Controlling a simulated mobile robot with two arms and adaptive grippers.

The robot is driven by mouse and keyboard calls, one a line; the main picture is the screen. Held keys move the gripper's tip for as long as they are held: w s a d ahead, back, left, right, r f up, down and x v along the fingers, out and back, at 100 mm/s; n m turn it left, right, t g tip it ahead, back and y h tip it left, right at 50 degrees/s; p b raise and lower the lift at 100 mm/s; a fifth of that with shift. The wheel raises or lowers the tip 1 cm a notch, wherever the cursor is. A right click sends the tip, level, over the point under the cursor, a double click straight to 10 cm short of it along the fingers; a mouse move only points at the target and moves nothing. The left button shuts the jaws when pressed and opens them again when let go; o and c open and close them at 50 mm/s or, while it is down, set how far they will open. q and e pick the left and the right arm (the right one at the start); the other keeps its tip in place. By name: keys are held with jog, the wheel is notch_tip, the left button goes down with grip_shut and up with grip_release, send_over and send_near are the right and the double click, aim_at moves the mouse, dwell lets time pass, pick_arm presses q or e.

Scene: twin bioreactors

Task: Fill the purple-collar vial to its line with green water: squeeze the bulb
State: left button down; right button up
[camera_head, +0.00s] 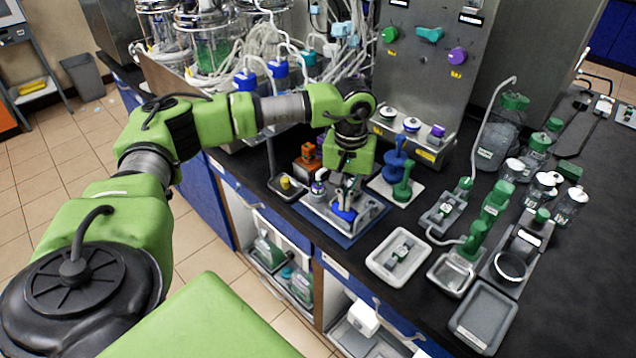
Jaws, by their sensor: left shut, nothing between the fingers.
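My left gripper (347,192) is shut and empty, pointing down over a small metal stand on a blue mat (348,238). A blue piece (345,214) shows just below its fingertips; whether they touch it I cannot tell. A small white item with a purple band (318,187) stands just left of the fingers; it may be the purple-collar vial, but its fill line is too small to see. I cannot make out which part is the bulb. A glass vessel with green liquid (212,55) stands at the back left. My right gripper is not in view.
A blue and a green stand share a white tray (386,189) right of the gripper. An orange-red item (308,152) is close on the left. A white tray (398,257), an empty grey tray (483,316) and several bottles (540,188) stand farther right. The counter's front edge is near.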

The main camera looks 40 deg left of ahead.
pick_arm(q)
jog(key=shift+s+f, duration=0.1)
jog(key=shift+f, duration=0.25)
dwell(0.4)
jog(key=shift+r+p, duration=0.7)
jog(key=shift+r, duration=0.9)
notch_tip(320, 180, up, 5)
jog(key=p, duration=0.3)
dwell(0.4)
